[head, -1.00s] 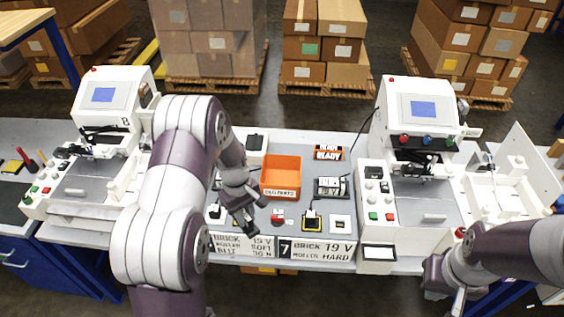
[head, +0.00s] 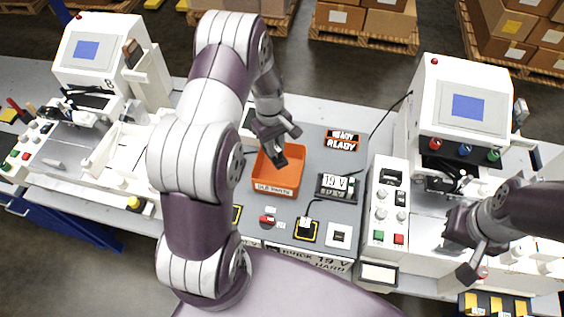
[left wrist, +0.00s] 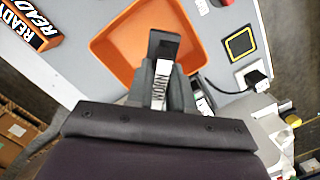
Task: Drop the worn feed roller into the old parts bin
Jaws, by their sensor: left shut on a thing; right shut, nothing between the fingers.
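The old parts bin (head: 293,181) is an open orange tray with a label on its front wall, in the middle of the bench. It also shows in the left wrist view (left wrist: 117,55). My left gripper (head: 279,156) is over the bin, pointing down. In the left wrist view my left gripper (left wrist: 163,48) is shut on the worn feed roller (left wrist: 161,85), whose white side reads "WORN". In the head view I cannot make out the roller. My right gripper (head: 470,262) is shut and empty, in front of the right machine.
A plotter with a screen (head: 95,50) stands left and another (head: 465,105) right. A "READY" sign (head: 342,140), a "19 V" display block (head: 337,187), a red button (head: 268,219) and a yellow-edged black pad (head: 306,229) surround the bin.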

